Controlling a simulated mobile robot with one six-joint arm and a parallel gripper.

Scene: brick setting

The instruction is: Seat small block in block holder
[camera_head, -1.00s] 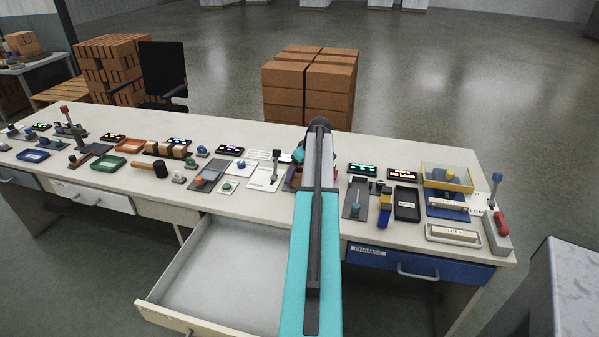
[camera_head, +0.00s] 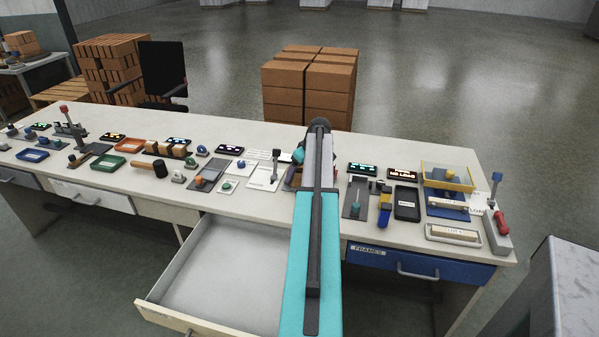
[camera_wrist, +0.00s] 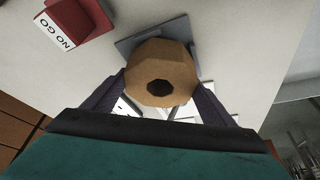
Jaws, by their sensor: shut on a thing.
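A tan, faceted, rounded block (camera_wrist: 158,68) with a dark hole in its near face sits between the two dark fingers of my gripper (camera_wrist: 160,90) in the wrist view. My gripper is shut on it. A grey plate (camera_wrist: 127,46) shows behind the block; I cannot tell whether they touch. In the head view my arm hides the gripper and the held block. A dark rack (camera_head: 168,156) with several wooden blocks stands on the left half of the bench. I cannot tell whether it is the block holder.
A red piece (camera_wrist: 84,16) with a "NO GO" label is near the upper left in the wrist view. The bench (camera_head: 250,138) carries many small fixtures on both sides of my arm. A drawer (camera_head: 215,270) stands open at the front.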

